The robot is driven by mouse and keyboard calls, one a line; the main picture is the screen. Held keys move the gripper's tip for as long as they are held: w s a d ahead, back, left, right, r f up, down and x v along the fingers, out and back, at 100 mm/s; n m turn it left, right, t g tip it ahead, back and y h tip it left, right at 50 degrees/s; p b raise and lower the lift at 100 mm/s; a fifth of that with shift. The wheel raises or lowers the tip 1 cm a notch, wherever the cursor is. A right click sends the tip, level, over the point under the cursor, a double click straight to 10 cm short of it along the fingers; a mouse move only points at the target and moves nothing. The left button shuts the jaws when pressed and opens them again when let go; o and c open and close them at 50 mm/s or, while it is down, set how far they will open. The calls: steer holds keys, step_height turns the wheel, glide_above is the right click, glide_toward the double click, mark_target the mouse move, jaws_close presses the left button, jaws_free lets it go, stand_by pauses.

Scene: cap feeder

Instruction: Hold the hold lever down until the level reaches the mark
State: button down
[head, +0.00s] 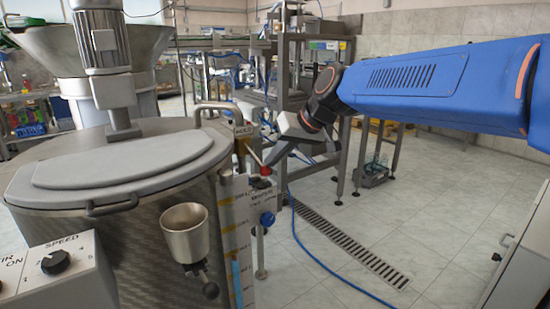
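The hold lever (265,170) has a red end and sits under a yellow "HOLD" label (243,131) on the side of the steel tank. My gripper (270,163) comes in from the right, pointing down and left, with its dark fingertips at the red end. I cannot tell whether they touch it or whether the fingers are open or shut. Below is an upright level gauge (230,215) with several orange marks. A blue column (236,283) stands in its lower part, below the upper marks. The small lettering is too small to read.
The steel tank (125,245) with a grey lid and motor fills the left. A metal cup (185,232) and a blue knob (267,219) stick out near the gauge. A speed box (55,270) is at lower left. The tiled floor with a drain grate (350,243) is open.

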steer(key=shift+f, duration=0.3)
stand_by(0.6)
steer(key=w+r+v, duration=0.1)
steer(key=v, duration=1.2)
steer(key=shift+w+a+r, duration=0.2)
steer(key=shift+r, duration=0.1)
steer(key=shift+d, duration=0.1)
steer(key=s+d+f+m+h, duration=0.2)
steer(key=s+d+f+h, duration=0.1)
steer(key=s+d+f, duration=0.8)
steer(key=s+d+f+m+h, duration=0.3)
steer(key=s+d+f, duration=0.8)
steer(key=f, duration=0.7)
steer(key=s, duration=0.2)
steer(key=shift+s+h, duration=0.3)
steer(key=shift+s, duration=0.1)
